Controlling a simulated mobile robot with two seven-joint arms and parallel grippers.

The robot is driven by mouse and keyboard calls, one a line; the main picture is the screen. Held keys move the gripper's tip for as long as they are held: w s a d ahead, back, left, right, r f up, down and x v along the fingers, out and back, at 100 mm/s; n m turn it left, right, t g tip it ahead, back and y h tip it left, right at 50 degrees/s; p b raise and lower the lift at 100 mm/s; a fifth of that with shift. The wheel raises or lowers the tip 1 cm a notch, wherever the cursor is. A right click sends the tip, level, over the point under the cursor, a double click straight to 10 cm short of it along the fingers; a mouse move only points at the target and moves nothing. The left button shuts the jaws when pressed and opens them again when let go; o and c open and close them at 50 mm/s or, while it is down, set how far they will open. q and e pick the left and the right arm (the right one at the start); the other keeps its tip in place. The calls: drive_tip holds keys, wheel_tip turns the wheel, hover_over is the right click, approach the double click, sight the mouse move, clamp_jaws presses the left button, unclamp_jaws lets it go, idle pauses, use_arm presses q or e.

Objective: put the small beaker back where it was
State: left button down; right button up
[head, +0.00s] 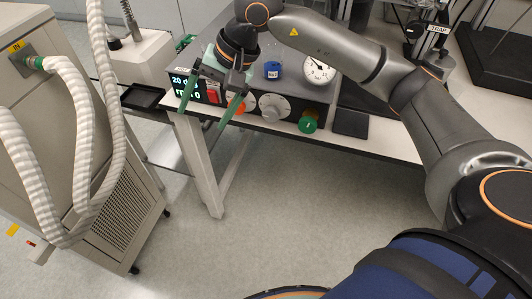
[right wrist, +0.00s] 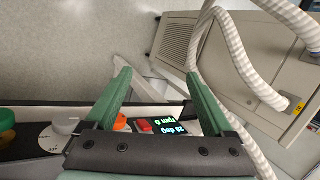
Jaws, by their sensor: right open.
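A small clear beaker (head: 272,70) with blue contents stands upright on top of the grey control box (head: 295,86), beside a round pressure gauge (head: 318,69). My right gripper (head: 203,114) is left of the beaker, in front of the box's left end, with its green fingers pointing down. The fingers are apart and nothing is between them. In the right wrist view the gripper (right wrist: 157,78) is also open and empty, over the box's front panel; the beaker does not show there. My left gripper is not in view.
The front panel carries a lit display (head: 186,88), red switch (head: 213,94), grey knob (head: 273,107) and green knob (head: 308,121). A black tray (head: 143,97) lies left of the box. A beige cabinet with white hoses (head: 85,130) stands at left. The floor in front is clear.

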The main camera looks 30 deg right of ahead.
drive_tip(key=s+a+r+m+y, duration=0.1)
drive_tip(key=s+a+m+y, duration=0.2)
drive_tip(key=a+m+y, duration=0.45)
drive_tip(key=s+a+r+m+y, duration=0.1)
drive_tip(key=s+a+m+y, duration=0.3)
drive_tip(key=a+m+y, duration=0.35)
drive_tip(key=w+d+f+m+t+h, duration=0.2)
drive_tip(key=d+f+m+t+h, duration=0.5)
drive_tip(key=m, duration=1.1)
drive_tip(key=w+d+f+m+t+h, duration=0.3)
drive_tip(key=d+f+m+t+h, duration=0.45)
drive_tip(key=m, duration=0.95)
drive_tip(key=s+d+f+m+g+h, duration=0.1)
drive_tip(key=s+f+m+g, duration=0.3)
drive_tip(key=s+f+m, duration=0.2)
drive_tip(key=s+d+f+m+g+h, duration=0.1)
drive_tip(key=s+f+m, duration=0.6)
drive_tip(key=f, duration=0.8)
drive_tip(key=s+g+h, duration=0.1)
drive_tip(key=s+g, duration=0.1)
drive_tip(key=s, duration=0.1)
drive_tip(key=shift+d+f+g, duration=0.25)
drive_tip(key=shift+d+g, duration=0.1)
